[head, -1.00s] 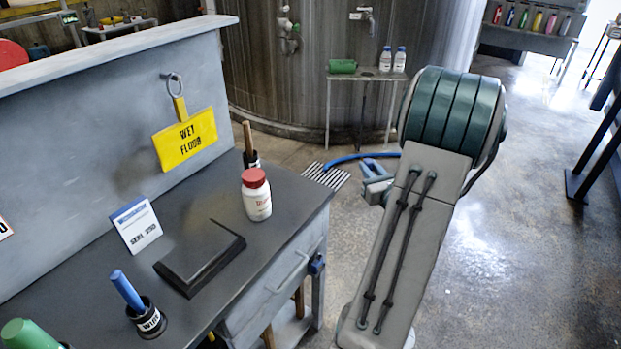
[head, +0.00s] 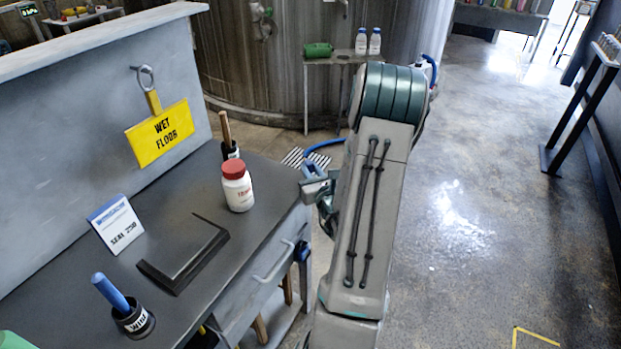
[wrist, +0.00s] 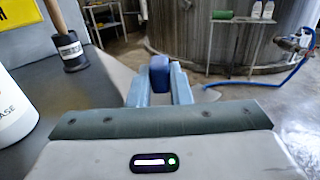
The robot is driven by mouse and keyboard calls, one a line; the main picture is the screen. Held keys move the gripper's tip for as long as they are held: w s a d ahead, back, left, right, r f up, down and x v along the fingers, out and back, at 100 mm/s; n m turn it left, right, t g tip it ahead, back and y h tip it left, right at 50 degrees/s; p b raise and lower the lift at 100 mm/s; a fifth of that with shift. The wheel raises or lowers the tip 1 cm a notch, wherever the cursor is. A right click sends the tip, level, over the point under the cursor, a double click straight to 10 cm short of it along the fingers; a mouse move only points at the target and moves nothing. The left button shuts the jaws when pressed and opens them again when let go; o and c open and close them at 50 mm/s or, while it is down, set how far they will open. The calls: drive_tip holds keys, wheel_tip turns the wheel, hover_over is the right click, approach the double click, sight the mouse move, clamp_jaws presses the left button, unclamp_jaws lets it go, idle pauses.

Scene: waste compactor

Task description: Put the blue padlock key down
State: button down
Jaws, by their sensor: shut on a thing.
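The blue padlock key (wrist: 159,72) is held between the two pale blue fingers of my gripper (wrist: 159,84) in the wrist view. Only its rounded dark blue end shows; the rest is hidden by the fingers. In the head view my gripper (head: 314,180) is beside the right edge of the grey desk (head: 268,212), to the right of the white bottle with the red lid. The key cannot be made out clearly there.
On the desk are the white bottle (head: 238,190), a black tray (head: 183,256), a sign card (head: 117,224) and a blue-handled tool in a black holder (head: 133,318). A blue padlock (head: 301,251) hangs at the drawer front. Open floor (head: 470,240) lies to the right.

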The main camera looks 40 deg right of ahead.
drive_tip(key=shift+f, duration=1.45)
drive_tip(key=shift+f, duration=0.2)
drive_tip(key=c, duration=1.3)
unclamp_jaws()
drive_tip(key=shift+c, duration=0.2)
drive_tip(key=shift+r, duration=0.1)
